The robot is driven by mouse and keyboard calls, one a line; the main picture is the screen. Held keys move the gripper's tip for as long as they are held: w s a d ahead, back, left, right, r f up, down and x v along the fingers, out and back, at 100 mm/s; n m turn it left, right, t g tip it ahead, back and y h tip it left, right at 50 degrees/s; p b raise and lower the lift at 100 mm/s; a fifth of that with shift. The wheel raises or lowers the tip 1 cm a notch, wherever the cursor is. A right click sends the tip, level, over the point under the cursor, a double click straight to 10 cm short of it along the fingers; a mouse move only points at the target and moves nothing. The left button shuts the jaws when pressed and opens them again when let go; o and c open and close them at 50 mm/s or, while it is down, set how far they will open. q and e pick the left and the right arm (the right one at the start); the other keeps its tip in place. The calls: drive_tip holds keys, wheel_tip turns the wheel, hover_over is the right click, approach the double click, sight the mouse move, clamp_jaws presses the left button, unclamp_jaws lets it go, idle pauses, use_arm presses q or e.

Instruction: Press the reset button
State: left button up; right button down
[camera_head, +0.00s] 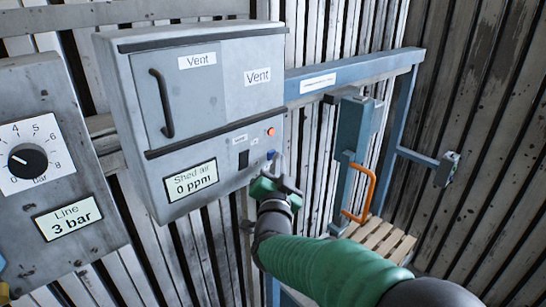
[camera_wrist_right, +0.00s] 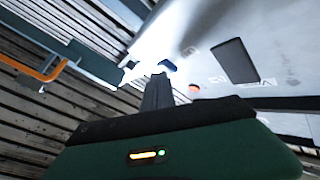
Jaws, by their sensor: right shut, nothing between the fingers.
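A grey control cabinet (camera_head: 215,120) hangs on the plank wall. On its lower right front are a small blue button (camera_head: 271,154), a lit orange-red button or lamp (camera_head: 271,131) and a dark rectangular switch (camera_head: 243,159). Their small labels are too small to read, so I cannot tell which is the reset. My right gripper (camera_head: 275,166) is shut and empty, its tips just below the blue button. In the right wrist view the closed fingers (camera_wrist_right: 159,80) point at the blue button (camera_wrist_right: 167,66); I cannot tell whether they touch. The red button (camera_wrist_right: 194,88) is to the right. My left gripper is out of view.
The cabinet display (camera_head: 190,181) reads "Shed air 0 ppm". A dial panel (camera_head: 60,220) reading "Line 3 bar" stands at left. To the right are a blue frame (camera_head: 345,70), an orange handle (camera_head: 360,195) and a wooden pallet-like slat surface (camera_head: 385,240).

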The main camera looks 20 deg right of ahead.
drive_tip(key=shift+w, duration=0.15)
idle(0.3)
drive_tip(key=shift+s+d+b, duration=0.2)
drive_tip(key=shift+s+b, duration=0.25)
drive_tip(key=shift+s, duration=0.4)
drive_tip(key=shift+s, duration=0.1)
